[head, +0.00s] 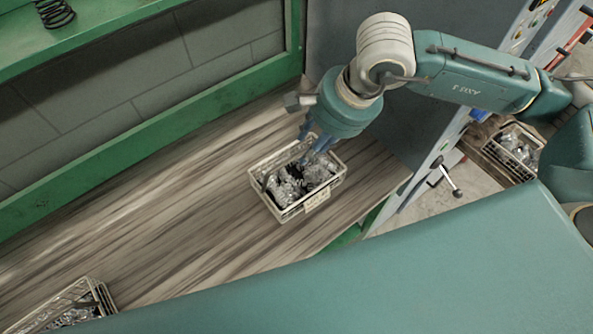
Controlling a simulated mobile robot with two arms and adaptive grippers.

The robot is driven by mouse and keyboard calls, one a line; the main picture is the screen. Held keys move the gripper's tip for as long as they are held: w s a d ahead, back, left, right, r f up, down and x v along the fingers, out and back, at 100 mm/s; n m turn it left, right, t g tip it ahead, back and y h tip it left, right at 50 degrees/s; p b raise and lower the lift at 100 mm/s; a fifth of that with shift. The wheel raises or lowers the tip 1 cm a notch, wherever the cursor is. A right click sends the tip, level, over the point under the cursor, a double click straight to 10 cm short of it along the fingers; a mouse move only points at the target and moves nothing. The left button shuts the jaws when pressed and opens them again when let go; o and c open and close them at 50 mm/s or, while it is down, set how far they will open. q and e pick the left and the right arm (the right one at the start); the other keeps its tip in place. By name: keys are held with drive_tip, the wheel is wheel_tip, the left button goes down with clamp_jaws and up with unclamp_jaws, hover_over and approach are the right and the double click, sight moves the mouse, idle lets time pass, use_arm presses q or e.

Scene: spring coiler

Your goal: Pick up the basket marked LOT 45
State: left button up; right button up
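A cream wire basket (283,214) filled with shiny metal parts stands upright on the wood-grain bench top. A tag (317,198) hangs on its front side; its writing is too small to read. My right gripper (312,155) points down over the back part of this basket, its blue fingers overlapping the basket's rear edge in the picture. Whether the fingers touch the basket or are closed on anything cannot be made out. A second similar basket (98,292) is at the lower left, partly cut off, with no tag visible. My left gripper is out of view.
The bench top (160,215) is clear between the two baskets. A green frame with a grey panel wall runs along the back, with a black spring (54,13) on its ledge. Another filled basket (513,150) sits low at right, beyond a white panel with a lever (450,182).

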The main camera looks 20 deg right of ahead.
sight(298, 155)
drive_tip(key=p+x, duration=0.1)
drive_tip(key=x, duration=0.1)
drive_tip(key=p+x, duration=0.1)
drive_tip(key=x, duration=0.1)
drive_tip(key=p+x, duration=0.1)
drive_tip(key=x, duration=0.2)
drive_tip(key=shift+w+a, duration=0.2)
drive_tip(key=shift+w, duration=0.15)
drive_tip(key=shift+w+a+f+p, duration=0.1)
drive_tip(key=shift+w+f+p, duration=0.15)
drive_tip(key=shift+f, duration=0.3)
clamp_jaws()
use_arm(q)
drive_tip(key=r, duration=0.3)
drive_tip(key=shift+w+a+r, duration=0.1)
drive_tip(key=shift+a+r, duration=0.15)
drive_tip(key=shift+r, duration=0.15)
use_arm(e)
drive_tip(key=shift+r, duration=0.15)
